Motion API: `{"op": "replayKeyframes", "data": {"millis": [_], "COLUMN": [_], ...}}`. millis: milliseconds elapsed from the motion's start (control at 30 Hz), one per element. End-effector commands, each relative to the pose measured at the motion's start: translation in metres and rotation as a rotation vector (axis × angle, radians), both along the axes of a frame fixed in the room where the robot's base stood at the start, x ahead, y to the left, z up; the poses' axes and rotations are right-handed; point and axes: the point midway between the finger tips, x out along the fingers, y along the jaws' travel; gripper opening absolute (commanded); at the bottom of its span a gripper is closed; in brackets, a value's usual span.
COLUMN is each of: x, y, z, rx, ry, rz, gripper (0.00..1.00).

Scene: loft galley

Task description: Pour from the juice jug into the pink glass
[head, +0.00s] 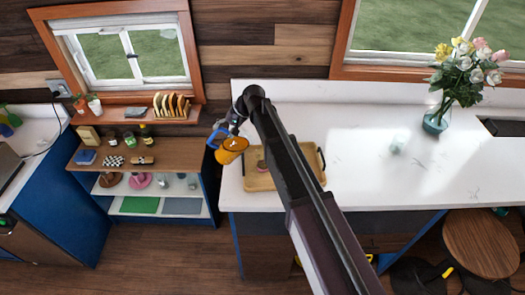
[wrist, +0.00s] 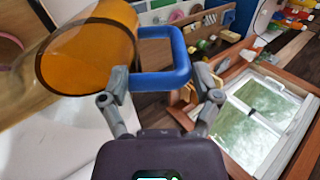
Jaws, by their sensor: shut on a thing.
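The juice jug (head: 233,151) is orange with a blue handle (head: 217,137). It is held tilted in the air at the left end of the white counter. My gripper (head: 231,127) is shut on the handle. In the wrist view, my gripper's fingers (wrist: 162,84) lie on both sides of the blue handle (wrist: 181,67), and the see-through jug (wrist: 88,52) reaches to the left. A small pinkish glass (head: 262,166) stands on the wooden tray, partly hidden by my arm. A pink rim (wrist: 9,46) shows at the wrist view's left edge. I cannot tell whether juice is flowing.
The wooden tray (head: 258,184) lies near the counter's left edge, partly under my arm. A clear glass (head: 398,143) and a flower vase (head: 434,123) stand farther right. A shelf unit (head: 150,168) with several items is at left, below a toast rack (head: 171,106). The counter's middle is mostly clear.

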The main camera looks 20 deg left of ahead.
Motion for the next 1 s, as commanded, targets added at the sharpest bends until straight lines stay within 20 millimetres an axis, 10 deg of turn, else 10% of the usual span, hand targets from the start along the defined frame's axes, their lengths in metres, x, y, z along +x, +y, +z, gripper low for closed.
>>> {"op": "replayKeyframes", "data": {"millis": [1000], "x": [0.0019], "y": [-0.0087], "z": [0.004], "rx": [0.081], "ry": [0.026], "rz": [0.0], "gripper": [0.19]}}
